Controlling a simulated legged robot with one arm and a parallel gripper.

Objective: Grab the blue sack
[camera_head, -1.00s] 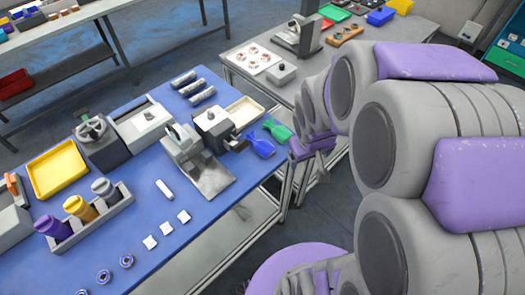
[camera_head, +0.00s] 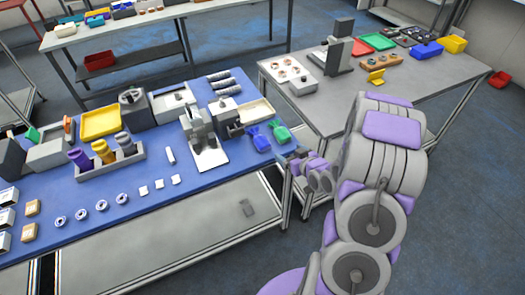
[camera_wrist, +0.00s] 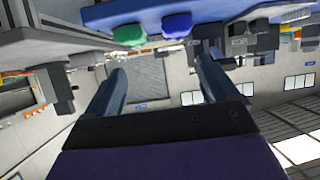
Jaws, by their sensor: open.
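The blue sack (camera_head: 261,142) sits near the right end of the blue-topped table, to the left of a green sack (camera_head: 280,131). My gripper (camera_head: 291,159) is just off that table's right edge, close to both sacks and apart from them. In the wrist view, which appears upside down, the two fingers of my gripper (camera_wrist: 160,65) are spread with nothing between them. The blue sack (camera_wrist: 177,25) and green sack (camera_wrist: 129,35) show beyond the fingers, at the table's edge.
The blue table (camera_head: 200,183) holds a press-like device (camera_head: 205,140), a beige tray (camera_head: 254,112), a yellow tray (camera_head: 100,122) and several small parts. A grey table (camera_head: 340,105) stands to the right, with a narrow gap between the tables. Open floor lies at the right.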

